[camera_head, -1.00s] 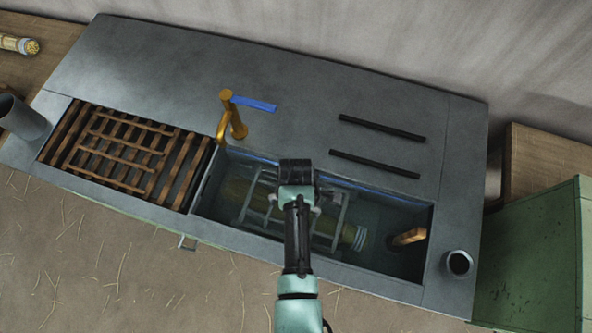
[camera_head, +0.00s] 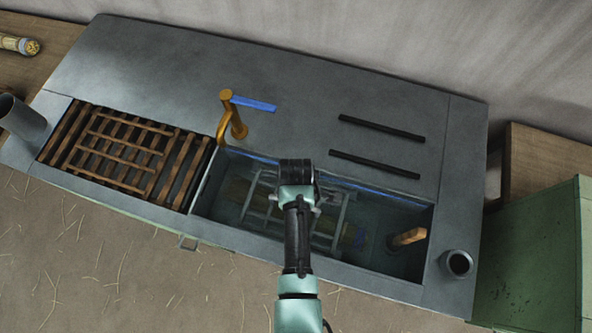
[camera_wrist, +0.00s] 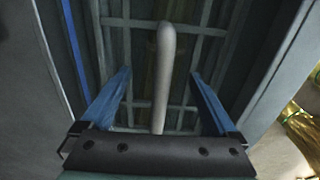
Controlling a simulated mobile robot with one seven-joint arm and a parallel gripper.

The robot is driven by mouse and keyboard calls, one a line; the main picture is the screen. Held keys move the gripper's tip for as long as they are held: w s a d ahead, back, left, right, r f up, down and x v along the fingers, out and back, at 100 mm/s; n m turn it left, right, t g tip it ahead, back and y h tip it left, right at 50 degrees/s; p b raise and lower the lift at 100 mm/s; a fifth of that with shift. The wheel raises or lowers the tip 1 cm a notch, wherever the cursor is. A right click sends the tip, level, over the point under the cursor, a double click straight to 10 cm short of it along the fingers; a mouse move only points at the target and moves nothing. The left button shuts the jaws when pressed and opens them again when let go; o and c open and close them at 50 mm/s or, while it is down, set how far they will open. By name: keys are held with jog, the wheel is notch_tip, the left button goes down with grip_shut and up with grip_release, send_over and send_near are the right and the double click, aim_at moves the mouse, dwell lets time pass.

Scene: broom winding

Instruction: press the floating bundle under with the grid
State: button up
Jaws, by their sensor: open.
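The grey metal grid (camera_head: 341,218) lies in the water-filled basin (camera_head: 212,190), under my gripper (camera_head: 299,204). The yellowish bundle (camera_head: 349,236) lies beneath the grid, dim and darkened by the water, with a bluish band near its right end. My arm hides the middle of both. In the wrist view my gripper (camera_wrist: 160,78) is open, its two blue fingers spread apart. The grid's pale upright handle (camera_wrist: 164,70) stands between them with a gap on each side. The grid's bars (camera_wrist: 130,22) show behind it.
A brass tap (camera_head: 228,112) with a blue lever stands behind the basin. A wooden slatted rack (camera_head: 110,150) fills the left bay. A wooden-handled thing (camera_head: 408,237) is at the basin's right end. Two dark strips (camera_head: 382,128) lie on the clear back counter.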

jog(key=shift+s+f, duration=0.1)
dwell(0.6)
notch_tip(320, 180, up, 13)
jog(key=shift+p, duration=0.3)
notch_tip(320, 180, up, 8)
jog(key=p, duration=0.9)
dwell(0.6)
